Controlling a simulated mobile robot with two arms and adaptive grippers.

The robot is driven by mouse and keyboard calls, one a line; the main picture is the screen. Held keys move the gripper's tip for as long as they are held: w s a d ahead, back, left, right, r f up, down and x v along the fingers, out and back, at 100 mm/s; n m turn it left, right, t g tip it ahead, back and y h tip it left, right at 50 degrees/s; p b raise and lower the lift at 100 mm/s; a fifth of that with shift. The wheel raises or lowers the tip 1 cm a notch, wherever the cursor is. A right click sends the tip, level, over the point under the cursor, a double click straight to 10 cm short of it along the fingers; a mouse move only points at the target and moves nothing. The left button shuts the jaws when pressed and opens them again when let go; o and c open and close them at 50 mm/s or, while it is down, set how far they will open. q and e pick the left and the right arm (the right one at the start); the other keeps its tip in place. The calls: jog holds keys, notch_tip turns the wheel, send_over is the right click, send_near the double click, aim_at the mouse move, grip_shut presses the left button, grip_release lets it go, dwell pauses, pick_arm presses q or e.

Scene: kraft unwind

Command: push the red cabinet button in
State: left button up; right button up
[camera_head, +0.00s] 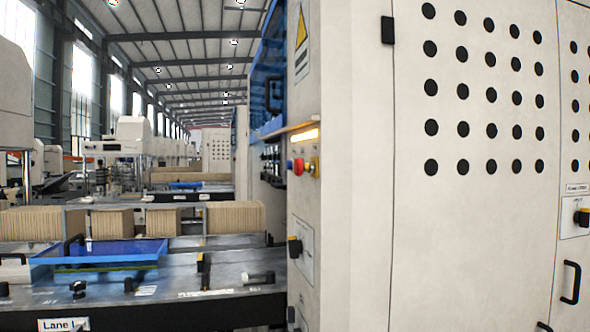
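The red button (298,167) sits on the narrow side face of the large cream cabinet (370,120), left of the cabinet's perforated front. It stands out from the face, beside a yellow-based knob (313,167) on its right. Neither of my grippers shows in the head view.
A worktable (200,285) with a blue transparent cover (100,255) and several brown stacks (237,217) lies to the left. Black-handled switches (294,247) stick out lower on the cabinet. A black door handle (570,282) is at the far right.

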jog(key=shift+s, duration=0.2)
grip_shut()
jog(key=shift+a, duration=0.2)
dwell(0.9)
